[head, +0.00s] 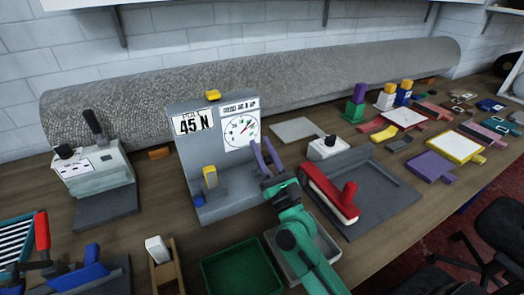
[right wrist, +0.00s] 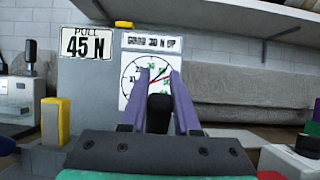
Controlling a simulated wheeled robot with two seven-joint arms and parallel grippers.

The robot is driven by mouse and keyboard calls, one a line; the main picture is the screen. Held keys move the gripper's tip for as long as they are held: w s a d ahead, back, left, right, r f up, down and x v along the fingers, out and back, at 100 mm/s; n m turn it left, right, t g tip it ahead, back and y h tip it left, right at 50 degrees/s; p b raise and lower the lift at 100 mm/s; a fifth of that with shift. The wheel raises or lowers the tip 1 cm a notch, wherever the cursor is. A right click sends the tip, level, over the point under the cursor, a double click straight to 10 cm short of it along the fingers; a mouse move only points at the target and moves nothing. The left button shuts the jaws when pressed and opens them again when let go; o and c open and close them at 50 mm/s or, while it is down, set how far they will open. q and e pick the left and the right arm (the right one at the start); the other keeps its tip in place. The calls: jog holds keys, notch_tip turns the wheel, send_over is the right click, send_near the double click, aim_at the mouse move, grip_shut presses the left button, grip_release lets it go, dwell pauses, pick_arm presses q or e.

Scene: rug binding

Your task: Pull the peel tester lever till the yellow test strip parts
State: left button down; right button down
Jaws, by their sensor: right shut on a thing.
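The peel tester (head: 185,135) is a grey stand with a "PULL 45 N" card and a round dial (head: 240,131) with a red needle pointing to the upper right. A yellow upright piece (head: 210,177), possibly the test strip, stands at its lower left; it also shows in the right wrist view (right wrist: 50,122). Whether it is whole cannot be told. My right gripper (head: 264,156) is in front of the tester, below the dial. In the right wrist view its purple fingers (right wrist: 158,88) are shut on the black lever grip (right wrist: 159,112). The lever's lower part is hidden.
A green tray (head: 240,268) and a grey tray lie in front of the tester. A red-handled tool on a dark board (head: 375,195) stands close right of my arm. A clamp device (head: 95,165) stands left. A rolled rug (head: 330,85) lies behind.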

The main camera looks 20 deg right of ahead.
jog(key=c, duration=0.6)
grip_release()
jog(key=shift+c, duration=0.2)
notch_tip(320, 180, up, 20)
jog(key=p, duration=1.8)
jog(key=shift+p, duration=0.4)
jog(key=shift+f, duration=0.15)
